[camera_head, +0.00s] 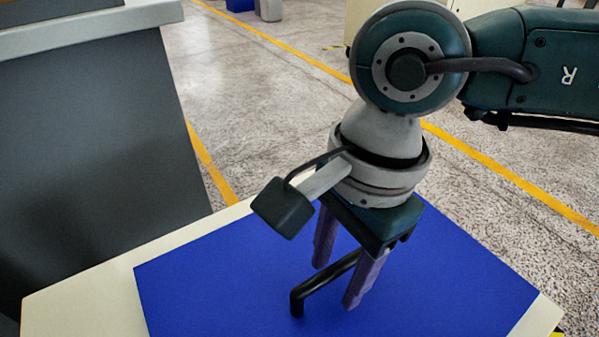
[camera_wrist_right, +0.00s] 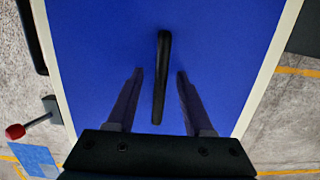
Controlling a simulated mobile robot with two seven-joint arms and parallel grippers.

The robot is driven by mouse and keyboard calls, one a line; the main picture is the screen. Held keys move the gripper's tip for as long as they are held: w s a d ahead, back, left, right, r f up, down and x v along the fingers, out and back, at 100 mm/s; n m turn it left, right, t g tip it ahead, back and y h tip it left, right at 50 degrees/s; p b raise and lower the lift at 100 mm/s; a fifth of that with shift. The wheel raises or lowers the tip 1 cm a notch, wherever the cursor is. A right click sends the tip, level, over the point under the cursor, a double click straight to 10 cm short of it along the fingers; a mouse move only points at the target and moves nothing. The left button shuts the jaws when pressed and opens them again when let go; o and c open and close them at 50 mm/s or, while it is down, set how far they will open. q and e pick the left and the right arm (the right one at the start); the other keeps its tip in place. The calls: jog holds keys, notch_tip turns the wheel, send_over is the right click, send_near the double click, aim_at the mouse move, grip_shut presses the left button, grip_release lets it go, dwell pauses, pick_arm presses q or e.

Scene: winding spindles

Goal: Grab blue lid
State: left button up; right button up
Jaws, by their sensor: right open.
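The blue lid (camera_head: 210,285) is a large flat blue panel on a cream-edged surface. A black bar handle (camera_head: 312,283) rises from it, and in the wrist view the handle (camera_wrist_right: 161,75) runs lengthwise near the middle. My right gripper (camera_head: 334,285) points down over the lid and is open. In the wrist view its two purple-grey fingers (camera_wrist_right: 160,72) stand one on each side of the handle, with a gap to it on both sides. The handle's far end is partly hidden by a finger in the head view. My left gripper is not in view.
The cream rim (camera_head: 75,300) surrounds the lid. A dark grey cabinet (camera_head: 100,130) with a light top stands at the left. A red knob (camera_wrist_right: 15,131) on a dark arm is beside the lid in the wrist view. Speckled floor with yellow lines lies beyond.

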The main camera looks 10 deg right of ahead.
jog(key=shift+f, duration=0.2)
jog(key=shift+c, duration=0.4)
grip_shut()
dwell(1.2)
